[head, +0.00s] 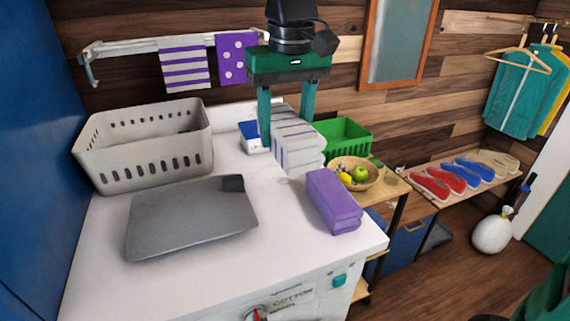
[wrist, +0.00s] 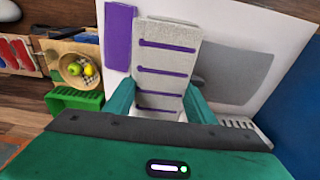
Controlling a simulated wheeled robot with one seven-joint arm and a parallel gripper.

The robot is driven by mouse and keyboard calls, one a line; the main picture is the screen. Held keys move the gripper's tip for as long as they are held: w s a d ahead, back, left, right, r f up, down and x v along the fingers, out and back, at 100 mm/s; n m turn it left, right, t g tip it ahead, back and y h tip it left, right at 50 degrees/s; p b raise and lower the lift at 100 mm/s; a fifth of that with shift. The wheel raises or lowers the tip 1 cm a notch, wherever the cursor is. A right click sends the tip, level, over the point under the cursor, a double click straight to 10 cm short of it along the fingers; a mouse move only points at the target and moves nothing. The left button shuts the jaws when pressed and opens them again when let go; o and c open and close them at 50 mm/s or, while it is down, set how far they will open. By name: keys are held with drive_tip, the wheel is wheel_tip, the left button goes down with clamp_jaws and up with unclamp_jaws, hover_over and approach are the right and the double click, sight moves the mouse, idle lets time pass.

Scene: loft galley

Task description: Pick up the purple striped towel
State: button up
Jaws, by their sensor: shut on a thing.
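The folded white towel with purple stripes (head: 297,143) is on the right part of the white machine top, near its back. My gripper (head: 286,128) reaches down from above with a green finger on either side of it and is shut on it. In the wrist view, the striped towel (wrist: 166,62) runs between the two fingers (wrist: 160,103) and extends away from them. Whether its underside touches the machine top cannot be told. Another towel with purple and white stripes (head: 185,69) hangs on the wall rack, beside a purple dotted one (head: 234,58).
A plain purple folded towel (head: 333,201) lies in front of the striped one. A grey basket (head: 143,151), a dark grey flat slab (head: 190,217) and a blue-and-white box (head: 252,138) share the machine top (head: 285,240). A green crate (head: 343,139) and fruit bowl (head: 371,180) stand to the right.

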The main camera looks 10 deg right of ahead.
sight(285, 117)
wheel_tip(285, 117, up, 7)
drive_tip(key=shift+d+f, duration=0.1)
drive_tip(key=shift+w+r, duration=0.15)
drive_tip(key=shift+r, duration=0.95)
drive_tip(key=shift+r, duration=0.1)
drive_tip(key=shift+a, duration=0.2)
drive_tip(key=o, duration=0.3)
